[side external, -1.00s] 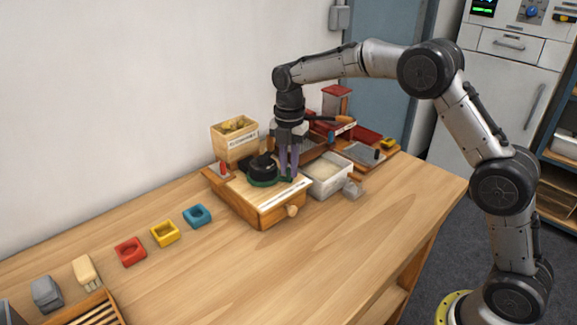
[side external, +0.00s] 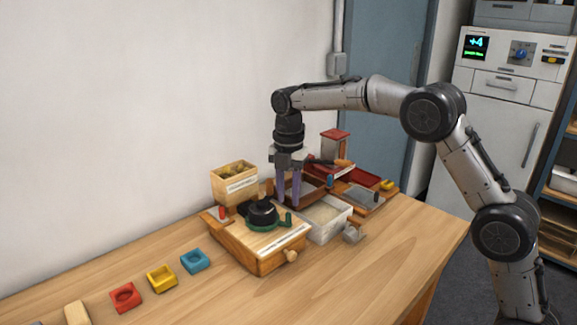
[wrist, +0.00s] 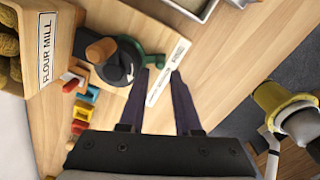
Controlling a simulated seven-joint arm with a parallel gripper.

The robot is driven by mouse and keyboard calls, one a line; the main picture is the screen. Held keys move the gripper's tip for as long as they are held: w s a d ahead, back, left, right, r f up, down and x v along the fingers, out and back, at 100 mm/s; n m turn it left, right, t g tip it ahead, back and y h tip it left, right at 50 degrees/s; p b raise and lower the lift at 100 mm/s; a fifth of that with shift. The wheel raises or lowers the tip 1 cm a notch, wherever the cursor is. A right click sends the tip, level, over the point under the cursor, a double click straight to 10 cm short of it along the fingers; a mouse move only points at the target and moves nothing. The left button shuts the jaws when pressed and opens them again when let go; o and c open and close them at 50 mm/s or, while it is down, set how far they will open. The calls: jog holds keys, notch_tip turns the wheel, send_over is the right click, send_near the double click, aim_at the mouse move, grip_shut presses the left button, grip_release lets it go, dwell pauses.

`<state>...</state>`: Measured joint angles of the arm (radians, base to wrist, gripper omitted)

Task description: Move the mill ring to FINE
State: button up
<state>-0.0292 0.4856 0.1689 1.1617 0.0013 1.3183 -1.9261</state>
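The flour mill (side external: 270,255) is a wooden box with a black domed top (side external: 260,213) and a drawer knob at its front. The green mill ring (side external: 287,222) lies around the base of the black top, with its upright tab on the right side. In the wrist view the ring (wrist: 152,60) shows partly beside the black top, near a white label strip (wrist: 168,72) whose words I cannot read. My gripper (side external: 288,205) points down just above the ring's tab. Its two purple fingers are parted with nothing between them, also in the wrist view (wrist: 160,75).
A white tray (side external: 325,220) is close on the right. Red, yellow and blue blocks (side external: 195,261) lie left. The front table is clear.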

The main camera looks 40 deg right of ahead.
aim_at(288, 213)
notch_tip(288, 213, up, 9)
dwell(0.3)
